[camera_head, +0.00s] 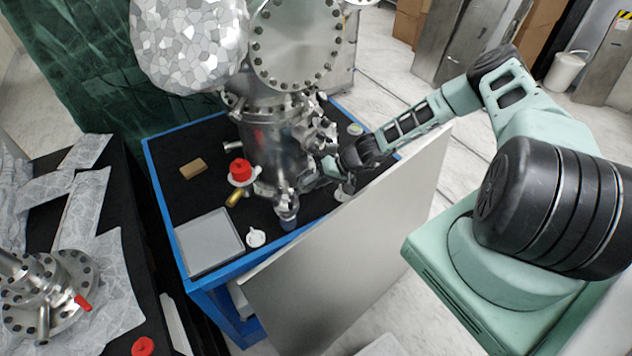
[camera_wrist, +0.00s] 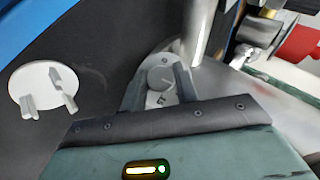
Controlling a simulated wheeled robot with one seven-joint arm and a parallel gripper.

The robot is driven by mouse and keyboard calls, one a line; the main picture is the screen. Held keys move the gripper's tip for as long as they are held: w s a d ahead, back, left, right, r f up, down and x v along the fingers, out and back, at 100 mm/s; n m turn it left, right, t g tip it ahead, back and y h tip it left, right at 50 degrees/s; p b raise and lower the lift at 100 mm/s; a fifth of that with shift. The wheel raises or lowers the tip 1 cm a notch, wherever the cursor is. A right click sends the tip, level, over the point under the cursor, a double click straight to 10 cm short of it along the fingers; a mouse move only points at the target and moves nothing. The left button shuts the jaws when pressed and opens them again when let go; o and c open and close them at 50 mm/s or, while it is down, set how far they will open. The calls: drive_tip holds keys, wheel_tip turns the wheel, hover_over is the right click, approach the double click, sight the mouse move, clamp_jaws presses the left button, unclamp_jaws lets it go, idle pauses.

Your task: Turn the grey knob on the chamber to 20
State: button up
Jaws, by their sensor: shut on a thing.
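The steel chamber (camera_head: 272,150) stands upright on a black-topped table with blue edges. My gripper (camera_head: 326,171) reaches in from the right, low beside the chamber. In the wrist view the round grey knob (camera_wrist: 160,76) sits between the two fingers of my gripper (camera_wrist: 160,84), one finger on each side. The fingers are shut on the knob. A pale plate with a line and small dark marks shows by the knob, but I cannot read the setting. In the head view the knob is hidden.
A white disc with upright pegs (camera_wrist: 45,90) lies left of the knob in the wrist view. A grey tray (camera_head: 209,242), a red-capped part (camera_head: 240,170) and a brown block (camera_head: 193,169) are on the table. A large grey panel (camera_head: 345,240) stands at its right side.

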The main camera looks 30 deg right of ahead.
drive_tip(key=f+m+y+b, duration=0.1)
drive_tip(key=b, duration=0.2)
drive_tip(key=shift+d+b, duration=0.15)
drive_tip(key=shift+b, duration=0.25)
drive_tip(key=shift+r+m+t+y+b, duration=0.1)
drive_tip(key=shift+m+t+y+b, duration=0.3)
drive_tip(key=shift+m+y+b, duration=0.45)
drive_tip(key=shift+r+m+b, duration=0.25)
drive_tip(key=shift+b, duration=0.25)
drive_tip(key=o, duration=1)
drive_tip(key=shift+d+r, duration=0.1)
drive_tip(key=shift+b+v, duration=1.2)
drive_tip(key=shift+v, duration=2.5)
